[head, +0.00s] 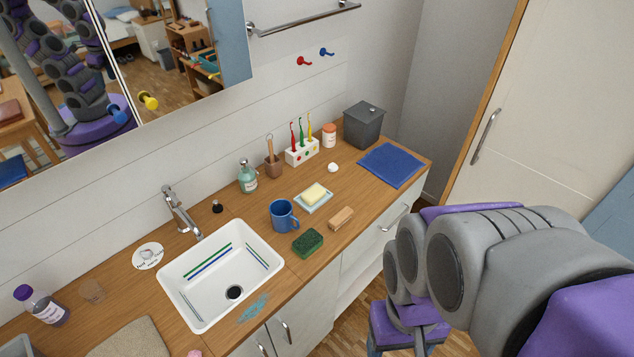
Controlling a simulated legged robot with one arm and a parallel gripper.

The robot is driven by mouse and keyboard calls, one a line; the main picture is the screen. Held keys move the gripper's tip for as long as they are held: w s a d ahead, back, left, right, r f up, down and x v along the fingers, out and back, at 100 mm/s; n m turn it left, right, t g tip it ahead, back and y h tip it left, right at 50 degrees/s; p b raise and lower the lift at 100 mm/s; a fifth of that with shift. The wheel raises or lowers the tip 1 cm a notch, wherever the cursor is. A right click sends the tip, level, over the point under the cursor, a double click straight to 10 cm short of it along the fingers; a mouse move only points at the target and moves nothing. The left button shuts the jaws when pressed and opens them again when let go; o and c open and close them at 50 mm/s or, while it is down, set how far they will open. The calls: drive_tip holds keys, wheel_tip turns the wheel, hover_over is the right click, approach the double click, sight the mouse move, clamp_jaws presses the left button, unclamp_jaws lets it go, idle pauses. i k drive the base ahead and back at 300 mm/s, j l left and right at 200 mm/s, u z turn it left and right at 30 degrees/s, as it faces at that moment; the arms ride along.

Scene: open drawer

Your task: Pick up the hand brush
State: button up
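A small block with a light wooden back, which looks like the hand brush (341,218), lies on the wooden counter near its front edge. It is right of the blue mug and the green sponge, in front of the soap dish. Its bristles are hard to make out. My grey and purple arm fills the lower right. Its lower purple end (405,326) hangs in front of the counter, apart from the brush, and runs to the bottom edge. The fingertips cannot be made out, so I cannot see whether the gripper is open.
Close to the brush are a green sponge (308,243), a blue mug (284,216) and a soap dish (327,204). A white sink (176,285) is to the left. A blue cloth (394,166) and grey bin (364,125) are at the right. Bare counter lies right of the brush.

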sight(339, 219)
drive_tip(key=i+j+z, duration=0.1)
drive_tip(key=z, duration=0.25)
drive_tip(key=i+j+z, duration=0.1)
drive_tip(key=z, duration=0.2)
drive_tip(key=i+j+z, duration=0.15)
drive_tip(key=z, duration=0.2)
